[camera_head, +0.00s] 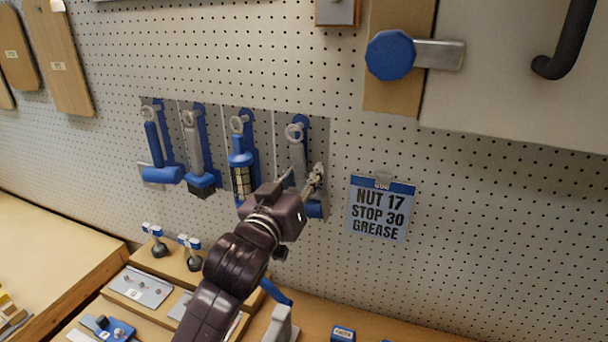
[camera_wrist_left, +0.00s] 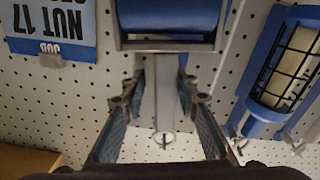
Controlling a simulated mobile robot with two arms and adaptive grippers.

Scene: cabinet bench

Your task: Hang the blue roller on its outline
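The blue roller (camera_head: 316,209) is at the far right of the tool row on the pegboard, roller end down, partly hidden by my gripper. Its grey handle (camera_head: 299,158) runs up to a ring (camera_head: 294,132) at a peg, over a dark panel with a blue outline (camera_head: 305,142). In the left wrist view, upside down, the blue roller (camera_wrist_left: 168,14) is at the top and its handle (camera_wrist_left: 165,85) runs down between the fingers. My left gripper (camera_head: 304,181) is open, its fingers on either side of the handle with gaps showing. The right gripper is out of view.
A blue lantern-like tool (camera_head: 241,165) hangs just left of the roller, with more tools beyond it. A sign (camera_head: 380,209) hangs to the right. The bench below holds wooden blocks and small parts. A cabinet door (camera_head: 510,75) is at upper right.

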